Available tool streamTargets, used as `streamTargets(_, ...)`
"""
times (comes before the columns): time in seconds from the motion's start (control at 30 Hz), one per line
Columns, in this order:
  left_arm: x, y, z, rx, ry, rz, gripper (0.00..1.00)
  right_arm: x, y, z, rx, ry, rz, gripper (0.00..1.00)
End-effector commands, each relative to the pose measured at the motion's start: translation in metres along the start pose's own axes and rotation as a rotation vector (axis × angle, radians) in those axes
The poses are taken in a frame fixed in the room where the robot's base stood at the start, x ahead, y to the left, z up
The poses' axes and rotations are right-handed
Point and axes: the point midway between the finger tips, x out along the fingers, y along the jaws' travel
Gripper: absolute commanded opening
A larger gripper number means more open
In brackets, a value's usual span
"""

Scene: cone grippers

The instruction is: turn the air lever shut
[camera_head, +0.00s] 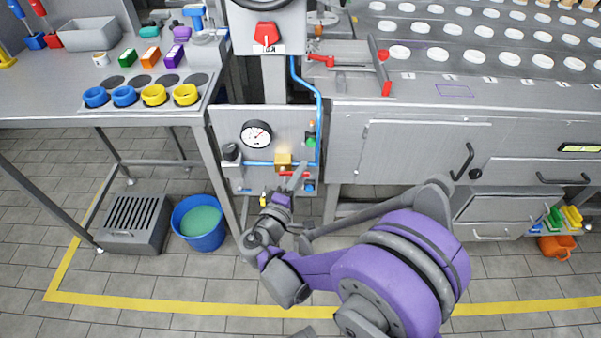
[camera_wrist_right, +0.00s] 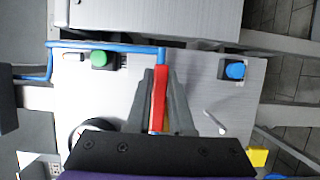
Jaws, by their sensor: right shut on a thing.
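The red air lever (camera_head: 287,174) is on the brass valve (camera_head: 283,160) of the blue air pipe (camera_head: 256,163), on the grey panel below the machine. In the right wrist view the red lever (camera_wrist_right: 160,97) stands between my fingers, roughly in line with the pipe's lower run. My right gripper (camera_head: 297,176) is shut on the lever, with a finger on each side of it (camera_wrist_right: 160,90). The fingers partly hide the lever and valve. My left gripper is not in view.
A pressure gauge (camera_head: 256,134), a green button (camera_head: 311,142) and a blue button (camera_head: 309,187) sit around the valve. A blue bucket (camera_head: 199,222) and a slatted grey box (camera_head: 136,224) stand on the floor at left. A grey workbench (camera_head: 400,150) is at right.

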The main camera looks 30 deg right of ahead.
Motion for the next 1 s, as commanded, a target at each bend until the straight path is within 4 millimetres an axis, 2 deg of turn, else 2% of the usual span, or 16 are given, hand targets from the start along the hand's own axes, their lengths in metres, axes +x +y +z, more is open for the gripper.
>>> streamTargets(0.47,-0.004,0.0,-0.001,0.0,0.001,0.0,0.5,0.0,-0.003,0.0,0.067,0.0,-0.028,0.0)
streamTargets(1.0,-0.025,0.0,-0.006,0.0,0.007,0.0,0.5,-0.003,-0.021,-0.005,0.488,0.0,-0.203,0.0)
